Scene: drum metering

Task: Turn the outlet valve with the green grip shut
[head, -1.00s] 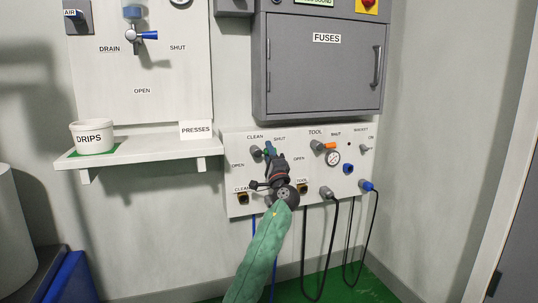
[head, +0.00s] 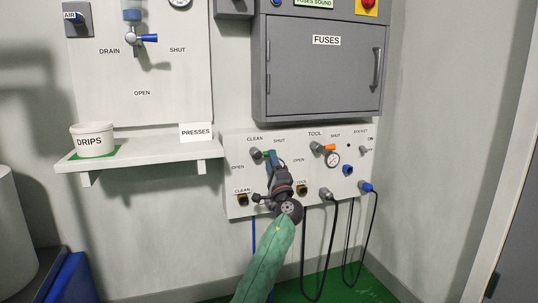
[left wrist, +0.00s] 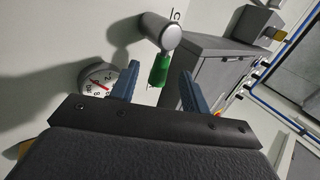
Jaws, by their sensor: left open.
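The outlet valve (head: 256,153) is a grey hub on the lower white panel, below the CLEAN label. Its short green grip (head: 266,154) points right of the hub, on the side of the SHUT label, and is partly hidden by my fingers. My left gripper (head: 270,160) is open just in front of it. In the left wrist view the green grip (left wrist: 158,70) hangs from the grey hub (left wrist: 158,31), in the gap between the two blue fingers of my left gripper (left wrist: 160,78), with space visible on both sides. My right gripper is not in view.
To the right are the orange-gripped TOOL valve (head: 329,147), a gauge (head: 332,160) and plugs with hanging black cables. The grey FUSES box (head: 320,75) hangs above. A shelf (head: 140,152) with a DRIPS tub (head: 93,139) stands out at left.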

